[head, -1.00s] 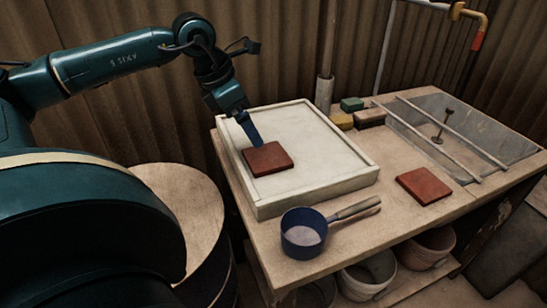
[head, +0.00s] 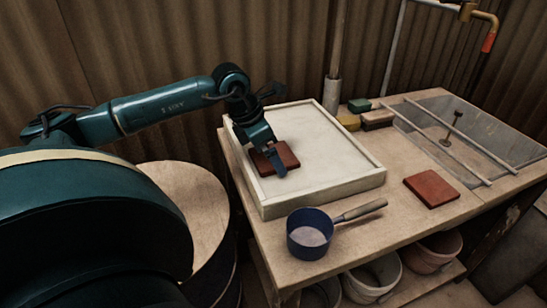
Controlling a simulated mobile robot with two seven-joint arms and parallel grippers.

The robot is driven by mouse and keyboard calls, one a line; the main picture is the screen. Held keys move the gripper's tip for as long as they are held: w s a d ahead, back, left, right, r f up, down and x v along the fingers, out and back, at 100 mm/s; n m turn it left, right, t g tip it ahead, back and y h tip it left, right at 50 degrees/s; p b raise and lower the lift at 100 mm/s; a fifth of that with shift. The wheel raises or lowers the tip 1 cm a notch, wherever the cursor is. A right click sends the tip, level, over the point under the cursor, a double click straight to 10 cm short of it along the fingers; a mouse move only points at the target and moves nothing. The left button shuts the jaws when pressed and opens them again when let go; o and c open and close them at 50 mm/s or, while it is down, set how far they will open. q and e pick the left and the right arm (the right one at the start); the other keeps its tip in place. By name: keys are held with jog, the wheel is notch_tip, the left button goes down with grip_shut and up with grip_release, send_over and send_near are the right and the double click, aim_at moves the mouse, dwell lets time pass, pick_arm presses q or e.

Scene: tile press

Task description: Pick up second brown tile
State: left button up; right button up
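One reddish-brown square tile (head: 288,155) lies on the white bed of the shallow framed tray (head: 345,192), near its left side. A second reddish-brown tile (head: 431,189) lies flat on the bench top, to the right of the tray. My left gripper (head: 271,163) points down over the tile in the tray and hides part of it. One finger shows clearly across the tile's top; I cannot tell whether the fingers are apart or touch the tile. My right gripper is not in view.
A blue pan (head: 310,234) with a handle stands on the bench (head: 375,232) in front of the tray. Green, yellow and brown blocks (head: 377,119) sit behind it. A grey sink (head: 480,130) with two rails is at the right. A round wooden top (head: 190,205) stands left.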

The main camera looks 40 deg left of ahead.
pick_arm(q)
jog(key=shift+c, duration=0.4)
jog(key=c, duration=0.9)
jog(key=shift+o, duration=0.2)
